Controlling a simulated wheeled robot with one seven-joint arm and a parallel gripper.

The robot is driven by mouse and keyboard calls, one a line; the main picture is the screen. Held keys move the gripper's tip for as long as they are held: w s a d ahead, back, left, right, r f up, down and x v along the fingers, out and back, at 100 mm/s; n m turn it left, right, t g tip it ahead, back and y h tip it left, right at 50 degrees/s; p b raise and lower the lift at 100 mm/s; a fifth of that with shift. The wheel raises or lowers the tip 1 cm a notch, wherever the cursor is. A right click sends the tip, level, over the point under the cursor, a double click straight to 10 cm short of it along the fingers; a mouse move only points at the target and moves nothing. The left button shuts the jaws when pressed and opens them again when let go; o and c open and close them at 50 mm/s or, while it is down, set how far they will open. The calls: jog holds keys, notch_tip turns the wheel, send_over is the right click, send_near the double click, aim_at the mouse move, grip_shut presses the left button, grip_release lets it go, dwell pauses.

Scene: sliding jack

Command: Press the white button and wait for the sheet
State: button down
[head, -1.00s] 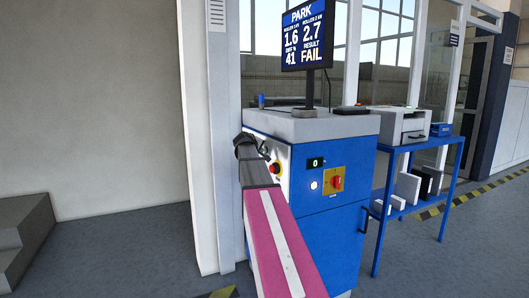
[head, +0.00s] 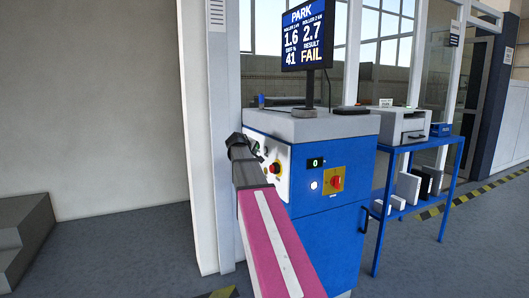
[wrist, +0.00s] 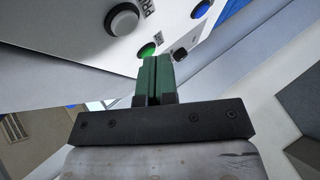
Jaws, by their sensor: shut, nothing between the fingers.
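The white button (wrist: 122,18) is a round cap in a dark ring on the white panel, at the top left of the wrist view. Dark lettering that starts "PRI" stands beside it. My gripper (wrist: 155,60) is shut and empty, its fingertips apart from the white button, below and right of it in the picture and near a green button (wrist: 147,50). In the head view my gripper (head: 238,143) is at the cabinet's left edge, and my arm hides part of the panel. A small white sheet-like piece (head: 386,102) with dark marks shows at the printer (head: 402,122).
The blue cabinet (head: 335,235) carries a red button (head: 275,168), a red rotary switch (head: 337,182) and a screen (head: 307,35) reading "FAIL". A blue trolley (head: 400,212) holds the printer. A pale post (head: 212,130) stands close left of my gripper. Open floor lies in front.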

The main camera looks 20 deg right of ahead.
jog(key=a, duration=0.3)
jog(key=shift+a, duration=0.15)
dwell(0.6)
jog(key=s+a+f+m+g+y, duration=0.15)
jog(key=s+a+f, duration=0.3)
jog(key=f, duration=0.45)
jog(key=s+a+f+g+y, duration=0.1)
jog(key=s+a+f+y, duration=0.15)
jog(key=s+f, duration=0.45)
jog(key=s+a+f+m+g+y, duration=0.1)
jog(key=s+a+f+g, duration=0.2)
jog(key=f, duration=0.8)
jog(key=s+a+f+m+g+y, duration=0.1)
jog(key=s+a+f+y, duration=0.1)
jog(key=s+a+f, duration=0.3)
jog(key=s+a+f+m+g+y, duration=0.1)
jog(key=s+a+f+g+y, duration=0.1)
jog(key=s+a+f, duration=0.4)
jog(key=s+f, duration=0.4)
jog(key=s, duration=0.4)
jog(key=shift+s+a+f+y, duration=0.15)
jog(key=shift+s+f+y, duration=0.15)
jog(key=shift+f, duration=0.1)
